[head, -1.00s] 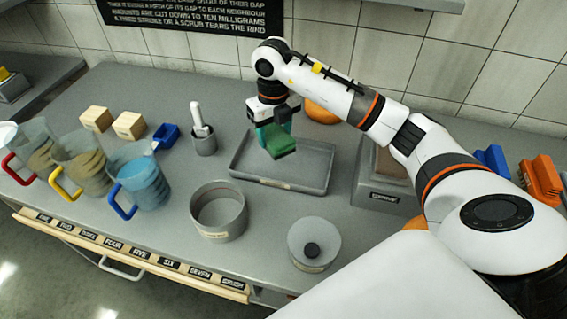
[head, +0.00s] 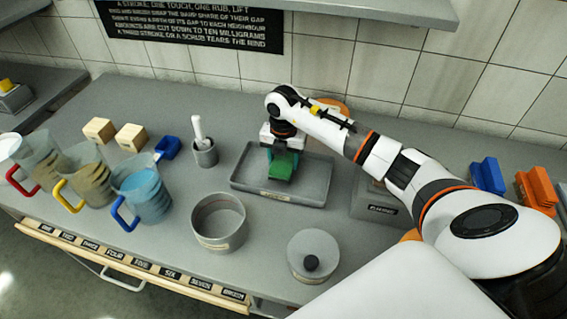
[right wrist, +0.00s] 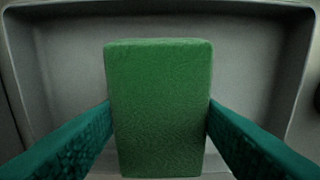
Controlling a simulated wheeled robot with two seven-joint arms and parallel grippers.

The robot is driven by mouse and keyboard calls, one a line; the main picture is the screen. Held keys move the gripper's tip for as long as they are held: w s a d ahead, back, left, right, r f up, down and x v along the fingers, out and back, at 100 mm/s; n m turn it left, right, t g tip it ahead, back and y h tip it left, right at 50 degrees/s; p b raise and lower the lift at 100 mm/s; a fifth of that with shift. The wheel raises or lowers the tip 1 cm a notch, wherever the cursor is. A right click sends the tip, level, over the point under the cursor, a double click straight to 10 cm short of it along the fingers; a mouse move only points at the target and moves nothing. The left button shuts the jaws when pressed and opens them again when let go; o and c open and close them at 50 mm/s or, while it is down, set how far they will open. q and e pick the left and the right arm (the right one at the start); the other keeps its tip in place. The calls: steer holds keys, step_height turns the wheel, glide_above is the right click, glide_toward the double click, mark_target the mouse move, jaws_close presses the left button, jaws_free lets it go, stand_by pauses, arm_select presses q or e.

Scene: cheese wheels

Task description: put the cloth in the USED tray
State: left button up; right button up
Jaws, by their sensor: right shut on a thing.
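The green cloth (head: 281,172), a small folded block, is in my right gripper (head: 283,162). In the right wrist view the cloth (right wrist: 160,110) sits between the two teal fingers, which press on its sides. The grey tray (head: 318,176) lies around and beneath it, its label too small to read. The tray's floor and walls (right wrist: 60,60) surround the cloth in the right wrist view. The cloth is over the inside of the tray; I cannot tell whether it touches the floor. My left gripper is not in view.
A pestle in a cup (head: 204,152) stands left of the tray. An open round tin (head: 218,222) and a lidded pot (head: 313,255) stand in front. A grey box (head: 378,207) is close on the right. Several jugs (head: 142,195) stand at left.

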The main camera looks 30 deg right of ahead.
step_height(320, 180, down, 2)
steer(key=shift+f, duration=0.3)
steer(key=shift+f, duration=0.15)
steer(key=o, duration=0.9)
